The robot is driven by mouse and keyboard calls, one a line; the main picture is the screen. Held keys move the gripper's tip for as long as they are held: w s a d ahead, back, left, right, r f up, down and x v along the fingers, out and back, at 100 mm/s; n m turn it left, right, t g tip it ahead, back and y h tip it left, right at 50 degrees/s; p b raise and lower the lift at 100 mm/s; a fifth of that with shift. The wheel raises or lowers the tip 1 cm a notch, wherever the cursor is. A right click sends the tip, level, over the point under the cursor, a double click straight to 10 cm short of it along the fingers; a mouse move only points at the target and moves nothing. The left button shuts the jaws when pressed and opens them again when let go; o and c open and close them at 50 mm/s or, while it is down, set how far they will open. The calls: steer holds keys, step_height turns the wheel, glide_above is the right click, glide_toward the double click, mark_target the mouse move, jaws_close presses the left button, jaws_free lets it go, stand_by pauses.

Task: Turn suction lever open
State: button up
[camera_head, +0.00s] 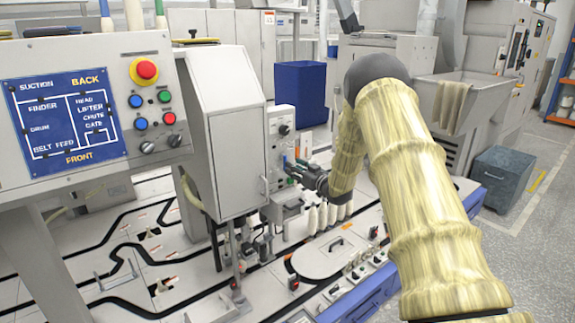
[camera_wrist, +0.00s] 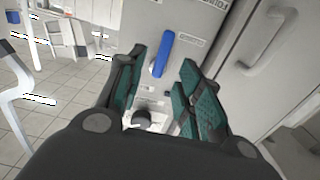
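The suction lever (camera_wrist: 163,54) is a blue bar on a light grey machine panel, slanting slightly from upright in the wrist view. In the head view a small blue spot at the panel (camera_head: 284,163) appears to be the lever, partly hidden by my gripper. My gripper (camera_wrist: 159,66) is open, its green-padded fingers spread on either side of the lever's lower part in the picture. Gaps show on both sides, and I cannot tell how far the fingertips are from the panel. In the head view my gripper (camera_head: 300,174) is at the panel's face.
A dark knob (camera_wrist: 141,118) sits below the lever, between the fingers. A cabinet door with a handle (camera_wrist: 267,42) is on the right. In the head view, a grey cabinet (camera_head: 235,150) stands left of my gripper, and white bobbins (camera_head: 322,217) stand below it.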

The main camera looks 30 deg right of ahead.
mark_target(284, 163)
steer(key=shift+w+a, duration=0.15)
steer(key=shift+w, duration=1.15)
steer(key=shift+w+a, duration=0.1)
steer(key=shift+w, duration=1.2)
jaws_close()
